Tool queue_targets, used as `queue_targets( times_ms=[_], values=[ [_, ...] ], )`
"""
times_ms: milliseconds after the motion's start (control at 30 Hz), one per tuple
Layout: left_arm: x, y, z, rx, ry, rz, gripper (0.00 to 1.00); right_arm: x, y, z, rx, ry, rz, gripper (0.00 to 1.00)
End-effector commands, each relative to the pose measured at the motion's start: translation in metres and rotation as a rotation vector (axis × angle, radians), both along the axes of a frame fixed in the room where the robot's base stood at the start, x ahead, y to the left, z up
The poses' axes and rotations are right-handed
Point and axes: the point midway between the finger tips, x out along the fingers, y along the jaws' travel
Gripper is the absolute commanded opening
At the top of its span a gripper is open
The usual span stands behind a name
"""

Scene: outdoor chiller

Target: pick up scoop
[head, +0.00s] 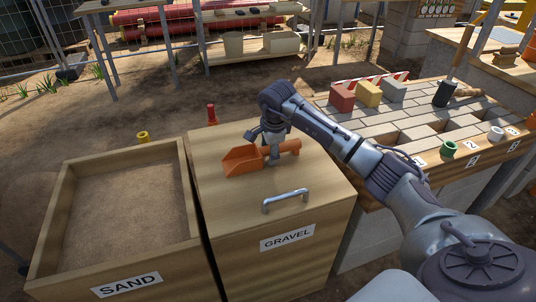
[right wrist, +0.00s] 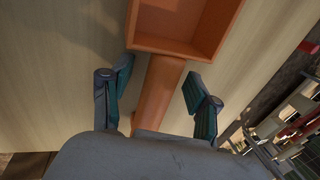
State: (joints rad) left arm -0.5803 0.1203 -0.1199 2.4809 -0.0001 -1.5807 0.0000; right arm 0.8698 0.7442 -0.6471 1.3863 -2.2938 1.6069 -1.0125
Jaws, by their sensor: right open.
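An orange scoop (head: 241,160) lies on the closed wooden lid of the gravel box (head: 225,202). Its open pan points left and its handle points right in the head view. My right gripper (head: 273,158) is down at the scoop's handle. In the right wrist view, the two fingers of the right gripper (right wrist: 158,84) stand open on either side of the orange handle (right wrist: 160,95), with gaps between. The scoop's pan (right wrist: 185,25) lies just beyond the fingertips. My left gripper is not in view.
A metal handle (head: 286,200) stands on the lid near its front. An open sand box (head: 48,225) is at left. At right, a paved bench holds red (head: 341,97), yellow (head: 367,93) and grey (head: 393,89) blocks and a dark cylinder (head: 444,94).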

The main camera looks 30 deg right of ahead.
Motion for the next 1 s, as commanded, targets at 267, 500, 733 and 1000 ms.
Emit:
queue_targets(
  times_ms=[267,500,733,1000],
  values=[
    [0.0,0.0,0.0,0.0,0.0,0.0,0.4,0.0,0.0,0.001,0.0,-0.001,0.0,0.31],
    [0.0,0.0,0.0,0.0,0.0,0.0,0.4,0.0,0.0,0.001,0.001,-0.001,0.0,0.0],
    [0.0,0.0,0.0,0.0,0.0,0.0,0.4,0.0,0.0,0.002,0.001,-0.002,-0.001,0.0],
    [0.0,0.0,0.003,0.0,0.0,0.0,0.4,0.001,0.0,0.012,0.0,-0.004,-0.001,0.0]
  ],
)
